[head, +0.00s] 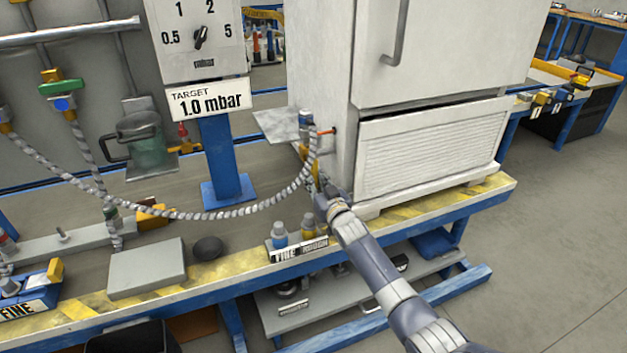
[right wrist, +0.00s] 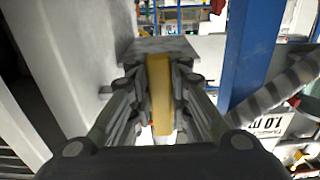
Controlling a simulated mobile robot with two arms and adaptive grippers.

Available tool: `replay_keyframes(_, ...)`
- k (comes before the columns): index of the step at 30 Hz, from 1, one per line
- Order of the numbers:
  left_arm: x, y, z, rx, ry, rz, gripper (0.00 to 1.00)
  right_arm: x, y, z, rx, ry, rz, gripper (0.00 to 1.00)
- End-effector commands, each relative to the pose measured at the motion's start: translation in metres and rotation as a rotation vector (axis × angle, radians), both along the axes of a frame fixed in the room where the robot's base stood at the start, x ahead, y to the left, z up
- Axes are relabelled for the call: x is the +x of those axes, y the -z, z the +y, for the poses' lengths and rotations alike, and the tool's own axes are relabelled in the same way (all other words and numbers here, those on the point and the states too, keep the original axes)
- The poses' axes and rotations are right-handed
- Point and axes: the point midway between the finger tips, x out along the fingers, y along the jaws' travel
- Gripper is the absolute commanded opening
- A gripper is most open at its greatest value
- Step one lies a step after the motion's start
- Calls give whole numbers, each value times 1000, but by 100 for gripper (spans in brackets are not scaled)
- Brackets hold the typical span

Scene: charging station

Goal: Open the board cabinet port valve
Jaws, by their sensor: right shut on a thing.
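The white cabinet (head: 378,130) stands on the bench, and its port with the valve is on its left side. My right gripper (head: 319,190) reaches in from the lower right beside that side. In the right wrist view the right gripper (right wrist: 160,100) is shut on a yellow valve handle (right wrist: 160,85), which stands lengthwise between the fingers. In the head view the handle is mostly hidden by the gripper and the hose. A striped hose (head: 230,213) runs up to the port. My left gripper is in neither view.
A gauge panel (head: 181,60) on a blue post (head: 222,150) stands left of the cabinet. A grey plate (head: 275,125) juts out behind the port. Small bottles (head: 279,235) stand near the front bench edge. A grey box (head: 147,268) lies further left.

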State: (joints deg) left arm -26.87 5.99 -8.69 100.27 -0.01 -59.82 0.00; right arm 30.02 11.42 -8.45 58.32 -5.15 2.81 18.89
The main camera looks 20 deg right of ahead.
Motion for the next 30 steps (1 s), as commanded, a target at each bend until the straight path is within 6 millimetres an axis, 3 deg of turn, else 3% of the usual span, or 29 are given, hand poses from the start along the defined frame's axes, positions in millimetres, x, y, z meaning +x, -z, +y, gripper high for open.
replay_keyframes(10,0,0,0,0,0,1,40,-1,2,-2,-20,1,4,0)
replay_keyframes(11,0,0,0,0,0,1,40,-1,2,-2,-20,1,4,24)
replay_keyframes(13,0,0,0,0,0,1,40,0,2,-2,-18,1,3,38)
replay_keyframes(24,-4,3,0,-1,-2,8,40,-1,0,-1,-11,1,1,38)
replay_keyframes(30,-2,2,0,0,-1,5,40,-15,1,-2,-11,1,2,38)
